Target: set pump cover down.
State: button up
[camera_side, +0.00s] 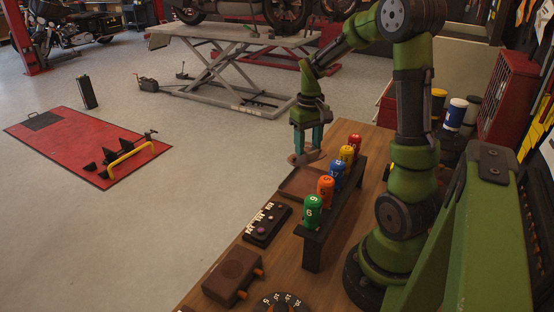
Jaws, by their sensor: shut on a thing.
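My gripper (308,138), with teal fingers, points down near the far left edge of the wooden workbench (205,270). It is shut on a flat brown piece, seemingly the pump cover (300,158), directly under the fingertips. Whether the cover touches the bench or hangs just above it is hard to tell. A shallow brown tray (298,184) lies just nearer the camera than the cover.
A dark rack (318,243) with several coloured numbered bottles, including a green one (312,210), stands right of the tray. Nearer lie a black control box (267,223), a brown block (232,275) and a numbered dial (282,304).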

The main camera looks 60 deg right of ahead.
jog(key=shift+w+d+n, duration=0.15)
jog(key=shift+w+n, duration=0.05)
jog(key=shift+n, duration=0.4)
send_over(304, 185)
notch_tip(304, 185, down, 10)
jog(key=shift+r, duration=0.1)
jog(key=o, duration=1.2)
jog(key=shift+f, duration=0.2)
